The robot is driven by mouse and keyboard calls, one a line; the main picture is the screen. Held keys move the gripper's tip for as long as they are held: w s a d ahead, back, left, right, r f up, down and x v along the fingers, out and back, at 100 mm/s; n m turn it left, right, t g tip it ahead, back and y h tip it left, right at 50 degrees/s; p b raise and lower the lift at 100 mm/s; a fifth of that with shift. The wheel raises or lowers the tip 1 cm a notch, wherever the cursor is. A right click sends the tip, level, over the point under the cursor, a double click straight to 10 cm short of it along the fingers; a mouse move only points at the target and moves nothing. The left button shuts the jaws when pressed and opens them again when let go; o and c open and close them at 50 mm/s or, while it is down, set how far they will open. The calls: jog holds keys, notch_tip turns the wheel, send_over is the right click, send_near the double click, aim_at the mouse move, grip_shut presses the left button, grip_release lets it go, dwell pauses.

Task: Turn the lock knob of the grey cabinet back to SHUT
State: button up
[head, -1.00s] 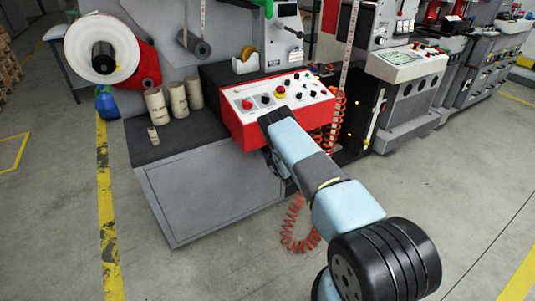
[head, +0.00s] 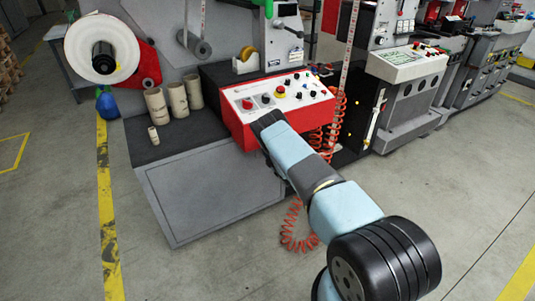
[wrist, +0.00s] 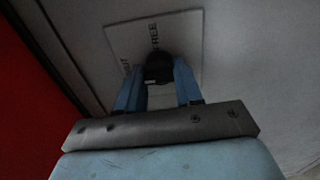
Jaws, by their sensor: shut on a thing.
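The grey cabinet (head: 212,188) stands under the red control panel in the head view. In the wrist view its pale label plate (wrist: 188,30) carries the word FREE above the knob and a partly hidden word ending in UT at the left. The black lock knob (wrist: 158,66) sits in front of the plate, between the two blue fingers of my gripper (wrist: 160,80). The gripper is shut on the knob. The knob's pointer is too dark to read. In the head view the knob and fingers are hidden behind my arm.
The red control panel (head: 242,128) with buttons overhangs the cabinet close to my arm; its red side also shows at the left of the wrist view (wrist: 30,110). A coiled red hose (head: 295,232) hangs right beside my arm. Cardboard cores (head: 155,105) stand on the cabinet top.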

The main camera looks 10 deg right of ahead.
jog(key=o, duration=0.8)
jog(key=shift+s+a+f, duration=0.1)
jog(key=shift+a+f, duration=0.2)
jog(key=shift+o, duration=1.2)
jog(key=shift+r, duration=0.1)
jog(key=shift+d, duration=0.15)
jog(key=v, duration=1.3)
jog(key=shift+s, duration=0.3)
jog(key=shift+d, duration=0.15)
